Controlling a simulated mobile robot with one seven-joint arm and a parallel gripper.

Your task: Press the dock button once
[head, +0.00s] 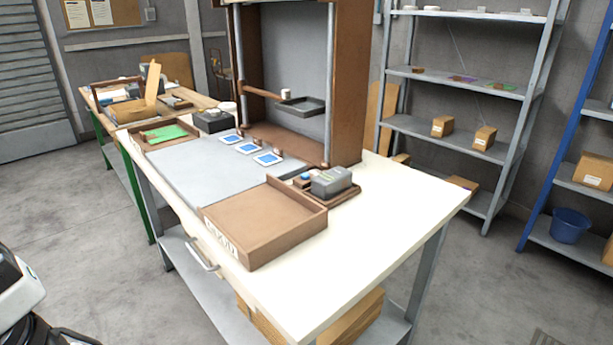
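A brown dock tray (345,191) sits on the white workbench, right of the middle. A grey block-shaped device (333,181) stands in it. A small blue round part (305,177), which looks like a button, shows left of the grey device; it is too small to tell whether it is pressed. My gripper's fingers are not in view. A white and black part at the lower left edge looks like part of my own body, well away from the dock.
A brown open tray (265,222) sits at the bench's front edge, before the dock. A brown frame (347,85) rises behind. The bench's right end (400,205) is clear.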

